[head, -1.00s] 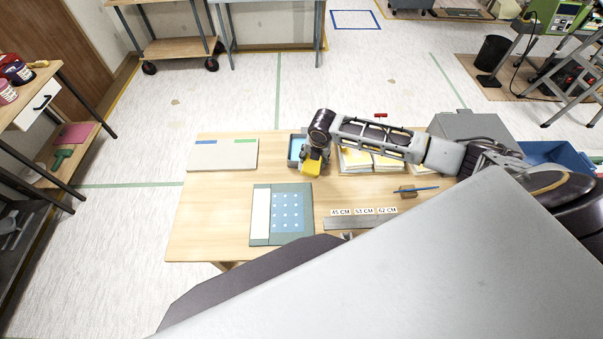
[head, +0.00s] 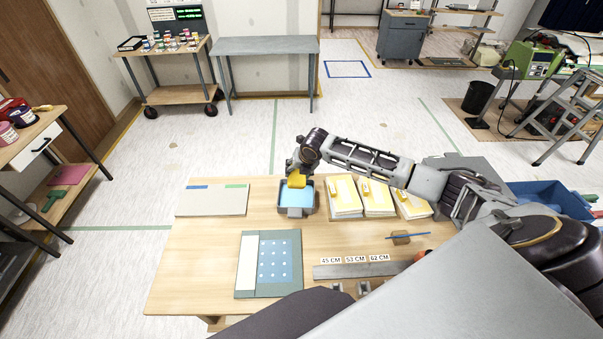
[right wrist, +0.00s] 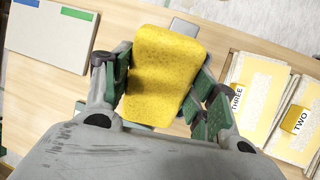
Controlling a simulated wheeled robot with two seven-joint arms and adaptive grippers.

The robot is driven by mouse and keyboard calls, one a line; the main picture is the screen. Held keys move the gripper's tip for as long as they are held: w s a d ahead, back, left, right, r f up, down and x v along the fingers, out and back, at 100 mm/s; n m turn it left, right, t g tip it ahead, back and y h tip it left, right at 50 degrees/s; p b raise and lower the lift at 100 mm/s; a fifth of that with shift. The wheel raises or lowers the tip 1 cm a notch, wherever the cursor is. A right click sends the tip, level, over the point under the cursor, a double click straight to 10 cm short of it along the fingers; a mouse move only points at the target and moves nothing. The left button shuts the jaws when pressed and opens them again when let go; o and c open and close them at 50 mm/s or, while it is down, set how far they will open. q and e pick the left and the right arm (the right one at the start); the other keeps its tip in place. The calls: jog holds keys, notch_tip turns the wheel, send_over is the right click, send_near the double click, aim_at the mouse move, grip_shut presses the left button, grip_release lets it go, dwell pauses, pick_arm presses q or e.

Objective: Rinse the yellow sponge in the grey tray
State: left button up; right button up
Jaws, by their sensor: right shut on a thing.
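The yellow sponge (head: 297,180) is held by my right gripper (head: 298,170) over the back part of the grey tray (head: 283,208). The tray stands on the wooden table and holds light blue water (head: 295,197). In the right wrist view the sponge (right wrist: 162,72) sits between the two green-padded fingers of the right gripper (right wrist: 160,85). The sponge covers most of the tray there. I cannot tell whether its lower edge touches the water. My left gripper is not in view.
Yellow stacks (head: 345,197) with number tags stand just right of the tray. A pale board (head: 212,202) lies to its left. A dotted blue sheet on a green board (head: 268,264) lies in front, beside a metal ruler strip (head: 350,270). Bare table lies between them.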

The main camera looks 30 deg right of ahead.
jog(key=shift+d, duration=0.1)
jog(key=shift+f, duration=0.15)
dwell(0.4)
jog(key=shift+f+b, duration=2.85)
jog(key=shift+b, duration=0.15)
jog(key=shift+f+b, duration=0.4)
jog(key=shift+f, duration=0.85)
jog(key=shift+f, duration=1.5)
jog(key=shift+a+r, duration=0.1)
jog(key=shift+a, duration=0.25)
jog(key=shift+d, duration=0.1)
